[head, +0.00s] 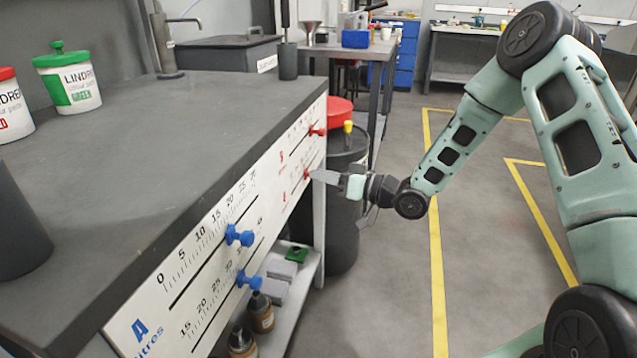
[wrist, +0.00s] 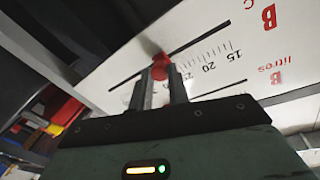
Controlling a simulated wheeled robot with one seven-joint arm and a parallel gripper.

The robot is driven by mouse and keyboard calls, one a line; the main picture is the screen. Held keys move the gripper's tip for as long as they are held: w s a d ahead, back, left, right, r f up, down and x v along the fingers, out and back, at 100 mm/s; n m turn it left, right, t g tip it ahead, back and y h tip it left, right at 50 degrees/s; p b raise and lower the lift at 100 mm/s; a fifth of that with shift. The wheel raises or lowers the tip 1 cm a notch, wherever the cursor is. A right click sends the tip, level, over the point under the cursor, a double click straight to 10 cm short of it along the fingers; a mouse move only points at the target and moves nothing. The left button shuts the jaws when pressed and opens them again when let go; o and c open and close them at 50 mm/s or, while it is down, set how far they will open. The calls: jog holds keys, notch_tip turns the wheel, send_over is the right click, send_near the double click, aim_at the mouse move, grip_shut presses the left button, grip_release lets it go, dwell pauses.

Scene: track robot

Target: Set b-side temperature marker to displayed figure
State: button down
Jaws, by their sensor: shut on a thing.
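The white scale panel (head: 222,235) runs along the bench's front. Its b-side carries red lettering and two red knobs in slots. The upper red knob (head: 317,131) stands free. The lower one, the temperature marker (head: 307,173), is at my gripper (head: 315,176). In the wrist view the marker (wrist: 160,67) sits between my fingertips (wrist: 159,78), on the slot by the °C lettering. My gripper is shut on it. The panel appears upside down there, and the marker is past the 25 mark; its exact reading is unclear. I see no displayed figure.
Two blue knobs (head: 240,236) (head: 249,281) sit on the panel's A side. Bottles (head: 261,312) stand on a shelf below. The floor right of the bench is open.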

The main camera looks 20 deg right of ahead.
jog(key=w+d, duration=0.2)
jog(key=w, duration=0.1)
jog(key=w+d, duration=0.2)
jog(key=shift+w+p, duration=0.15)
jog(key=shift+p, duration=0.2)
jog(key=c, duration=1.3)
grip_release()
jog(key=shift+c, duration=0.2)
jog(key=p+v, duration=0.2)
jog(key=v, duration=1.5)
jog(key=shift+p, duration=0.35)
jog(key=shift+d+r, duration=0.1)
